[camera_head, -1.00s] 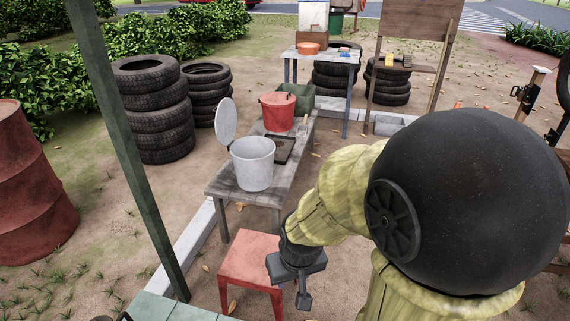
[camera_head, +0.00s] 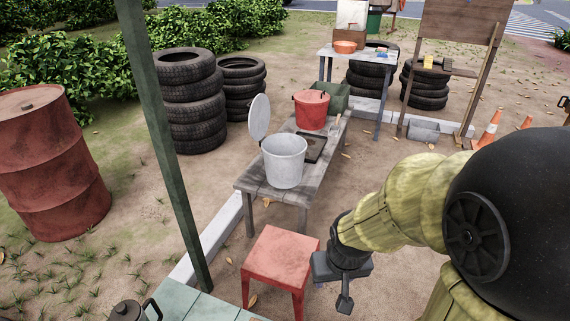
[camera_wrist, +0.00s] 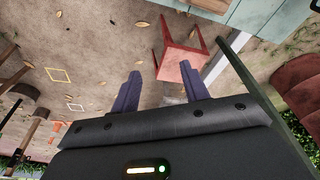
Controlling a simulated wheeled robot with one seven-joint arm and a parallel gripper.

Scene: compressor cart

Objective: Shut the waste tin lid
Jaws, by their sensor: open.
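The waste tin (camera_head: 284,163) is a pale grey metal bucket near the front end of the grey wooden bench. Its round lid (camera_head: 259,118) stands open, tilted up at the back left of the rim. My gripper (camera_head: 345,303) hangs in front of the bench, right of the red stool, well apart from the tin. In the wrist view my gripper (camera_wrist: 160,92) shows two dark fingers spread apart with nothing between them. The tin and lid do not show clearly in the wrist view.
A red stool (camera_head: 279,254) stands before the bench (camera_head: 250,181). A red bucket (camera_head: 311,110) and a green box sit farther back on it. A green post (camera_head: 165,150) rises left of the bench. Tyre stacks (camera_head: 193,105) and a red drum (camera_head: 50,165) stand left.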

